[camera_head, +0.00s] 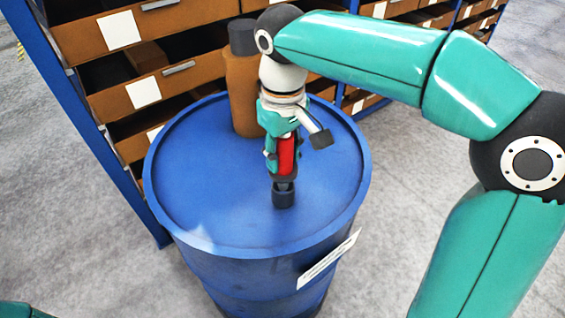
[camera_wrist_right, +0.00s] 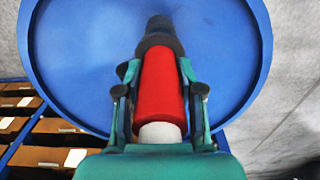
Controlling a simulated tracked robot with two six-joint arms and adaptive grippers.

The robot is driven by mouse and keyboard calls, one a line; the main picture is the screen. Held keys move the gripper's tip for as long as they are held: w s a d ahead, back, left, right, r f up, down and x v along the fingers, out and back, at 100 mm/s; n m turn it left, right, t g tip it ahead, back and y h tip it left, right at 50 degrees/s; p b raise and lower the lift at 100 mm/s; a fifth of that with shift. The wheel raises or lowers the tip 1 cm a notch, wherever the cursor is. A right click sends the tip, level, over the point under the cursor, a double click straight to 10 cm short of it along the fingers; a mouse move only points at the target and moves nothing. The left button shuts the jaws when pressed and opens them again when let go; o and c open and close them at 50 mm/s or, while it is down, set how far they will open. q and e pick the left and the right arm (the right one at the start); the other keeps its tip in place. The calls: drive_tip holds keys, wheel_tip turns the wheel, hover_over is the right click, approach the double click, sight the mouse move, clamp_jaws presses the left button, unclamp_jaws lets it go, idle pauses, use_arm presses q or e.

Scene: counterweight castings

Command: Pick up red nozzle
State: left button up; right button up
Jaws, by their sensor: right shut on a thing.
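The red nozzle (camera_head: 287,157) has a red cylindrical body and a dark tip pointing down. It is over the top of the blue drum (camera_head: 210,190). My right gripper (camera_head: 284,160) is shut on it, a finger on each side. In the right wrist view, the nozzle (camera_wrist_right: 163,82) sits between the fingers of my right gripper (camera_wrist_right: 159,92), with a pale end nearest the palm. I cannot tell whether the dark tip touches the drum top. My left gripper is not in view.
A brown bottle (camera_head: 243,95) with a dark cap stands at the drum's back edge, close behind my right gripper. A blue-framed rack with brown bins (camera_head: 110,75) stands behind the drum. The drum's left side is clear.

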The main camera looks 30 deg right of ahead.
wheel_tip(320, 180, up, 16)
drive_tip(key=p, duration=0.3)
drive_tip(key=shift+f, duration=0.2)
drive_tip(key=shift+r, duration=0.1)
